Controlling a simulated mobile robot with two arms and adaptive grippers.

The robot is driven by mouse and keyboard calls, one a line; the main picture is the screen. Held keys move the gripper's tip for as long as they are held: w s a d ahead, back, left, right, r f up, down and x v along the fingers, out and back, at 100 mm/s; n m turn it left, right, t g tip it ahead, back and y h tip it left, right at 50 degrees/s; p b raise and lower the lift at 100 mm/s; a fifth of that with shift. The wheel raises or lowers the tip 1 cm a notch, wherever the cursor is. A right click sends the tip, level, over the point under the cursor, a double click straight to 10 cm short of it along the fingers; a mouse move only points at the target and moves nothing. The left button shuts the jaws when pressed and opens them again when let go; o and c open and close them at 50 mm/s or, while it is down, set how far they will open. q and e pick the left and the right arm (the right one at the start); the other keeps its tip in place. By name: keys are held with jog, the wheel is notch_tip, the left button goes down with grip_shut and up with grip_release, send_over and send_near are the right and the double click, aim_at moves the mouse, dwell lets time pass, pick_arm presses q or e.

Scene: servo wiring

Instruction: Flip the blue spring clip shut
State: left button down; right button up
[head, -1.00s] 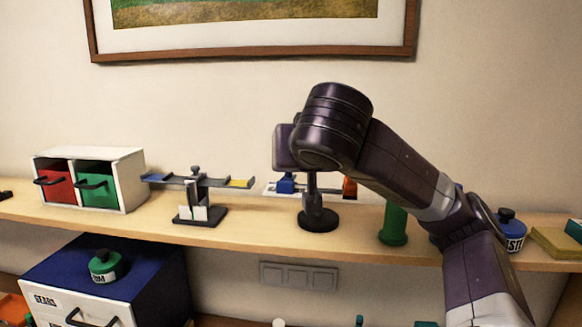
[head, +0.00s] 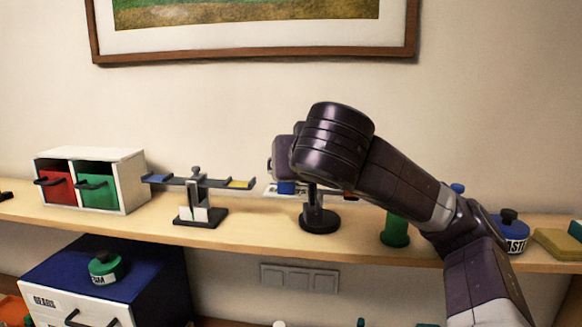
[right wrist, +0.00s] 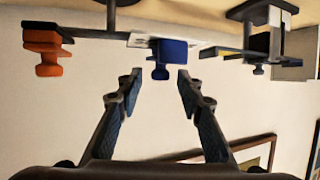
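In the head view the blue clip (head: 286,187) is partly covered by my right arm. My right gripper (right wrist: 160,76) is open, with its two fingers spread on either side of the clip's knob and apart from it. Whether the clip is fully open cannot be told. In the head view my right wrist hides most of the gripper. My left gripper is not in view.
An orange clip (right wrist: 43,52) is beside the blue one. A black stand (head: 319,219) is below my wrist. A balance-like stand (head: 194,183) and a white cabinet with red and green drawers (head: 128,182) are to the left. A green cylinder (head: 395,228) is near my forearm.

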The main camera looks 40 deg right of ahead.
jog(key=shift+v, duration=0.95)
jog(key=shift+s+a+r, duration=0.3)
jog(key=shift+s, duration=0.2)
jog(key=v, duration=0.9)
jog(key=shift+f, duration=0.15)
dwell(0.4)
